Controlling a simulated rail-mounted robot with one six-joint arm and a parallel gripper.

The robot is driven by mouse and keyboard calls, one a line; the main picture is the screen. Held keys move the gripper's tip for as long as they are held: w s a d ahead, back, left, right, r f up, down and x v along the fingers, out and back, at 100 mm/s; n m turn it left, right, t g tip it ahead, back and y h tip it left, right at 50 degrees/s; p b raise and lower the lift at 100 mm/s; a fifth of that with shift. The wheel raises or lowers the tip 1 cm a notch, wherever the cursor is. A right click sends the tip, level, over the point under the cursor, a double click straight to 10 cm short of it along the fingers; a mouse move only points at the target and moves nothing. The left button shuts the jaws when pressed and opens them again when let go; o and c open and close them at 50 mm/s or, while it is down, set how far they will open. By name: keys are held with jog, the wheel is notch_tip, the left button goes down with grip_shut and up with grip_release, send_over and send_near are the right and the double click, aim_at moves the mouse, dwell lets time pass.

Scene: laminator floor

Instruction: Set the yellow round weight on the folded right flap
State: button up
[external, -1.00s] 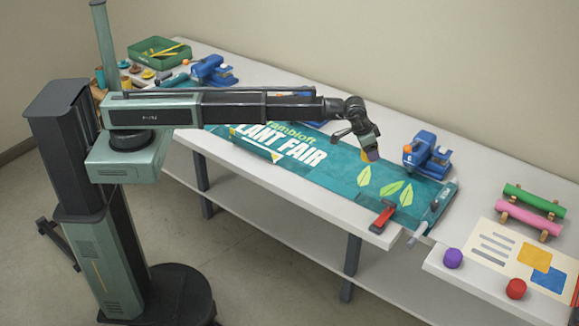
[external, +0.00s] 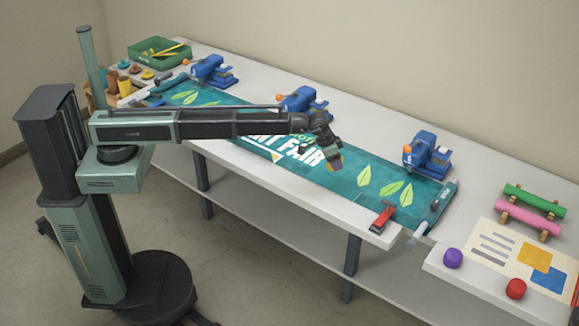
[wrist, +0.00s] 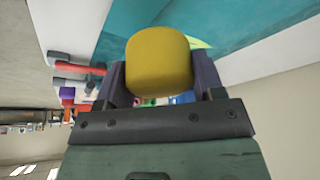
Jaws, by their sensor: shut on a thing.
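My gripper (external: 334,162) is over the middle of the teal banner (external: 335,185), near the right part of its white lettering. It is shut on the yellow round weight, which fills the space between its jaws in the wrist view (wrist: 158,62). In the external view the weight is small and mostly hidden by the gripper. The banner lies along the long white table, with leaf shapes at both ends. I cannot clearly tell the folded right flap from the rest of the banner; a rolled edge (external: 444,203) shows at its right end.
Blue stapler-like machines stand along the banner's far edge, one at right (external: 428,153) and one at middle (external: 303,102). A red-handled tool (external: 382,215) lies near the front edge. Purple (external: 453,258) and red (external: 516,289) knobs sit on the right-hand table.

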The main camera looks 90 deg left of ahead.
aim_at(336, 183)
jog(key=shift+f+b, duration=3.05)
jog(key=shift+f, duration=1.25)
jog(key=o, duration=1.2)
jog(key=shift+r, duration=0.1)
jog(key=p+v, duration=1.2)
jog(key=v, duration=0.1)
jog(key=s+g, duration=0.1)
jog(key=s, duration=1)
jog(key=s+f+g, duration=0.1)
jog(key=s+g, duration=0.1)
jog(key=s, duration=0.9)
jog(key=s+f+m+g, duration=0.1)
jog(key=s, duration=1)
jog(key=shift+s+a, duration=0.2)
jog(key=shift+s, duration=0.2)
jog(key=shift+r, duration=0.1)
